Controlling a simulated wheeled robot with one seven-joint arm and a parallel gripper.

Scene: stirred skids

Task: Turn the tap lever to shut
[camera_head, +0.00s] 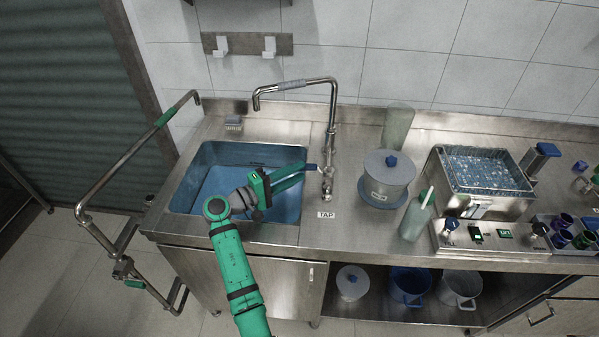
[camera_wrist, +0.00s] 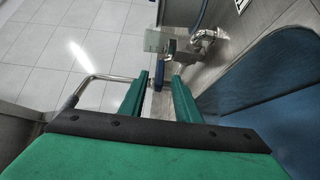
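The metal tap (camera_head: 327,182) stands on the counter at the right rim of the sink, with a tall spout (camera_head: 333,95) bent to the left. Its short blue lever (camera_head: 311,167) points left over the sink edge. My gripper (camera_head: 303,172) reaches over the sink from the left, its two green fingertips close to the lever. In the wrist view, my gripper (camera_wrist: 160,77) is open, with a gap between the fingers. The blue lever (camera_wrist: 160,82) shows in line with that gap, and the tap body (camera_wrist: 203,45) is beyond. I cannot tell whether either finger touches the lever.
The blue-lined sink (camera_head: 205,160) lies under my gripper. A TAP label (camera_head: 326,215) is on the counter. Right of the tap stand a lidded pot (camera_head: 386,178), a green bottle (camera_head: 414,218) and a basket unit (camera_head: 485,178). A metal rail (camera_head: 128,155) stands at the left.

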